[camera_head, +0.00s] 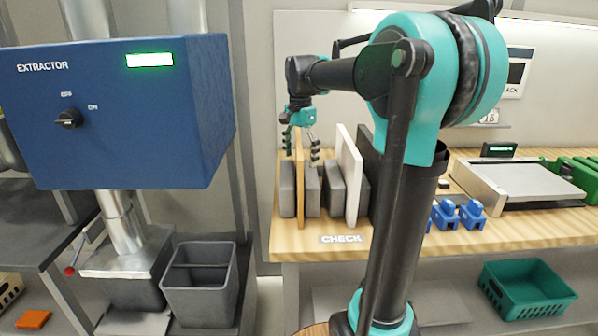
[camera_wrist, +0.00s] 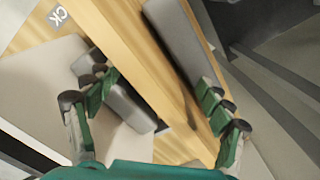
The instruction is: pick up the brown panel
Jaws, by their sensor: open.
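The brown panel (camera_head: 300,190) stands upright on edge on the wooden bench, between two grey blocks, left of the white panel (camera_head: 349,175). My gripper (camera_head: 301,152) is over its upper part, with one finger on each side. In the wrist view the brown panel (camera_wrist: 151,75) runs diagonally between the spread fingers of my gripper (camera_wrist: 157,96). The gripper is open, and gaps show between the fingers and the panel.
A dark panel (camera_head: 367,150) stands right of the white panel, partly behind my arm. Grey blocks (camera_head: 334,187) flank the panels. Blue fixtures (camera_head: 459,214) sit to the right. The blue extractor (camera_head: 120,115) is on the left, above a grey bin (camera_head: 200,290).

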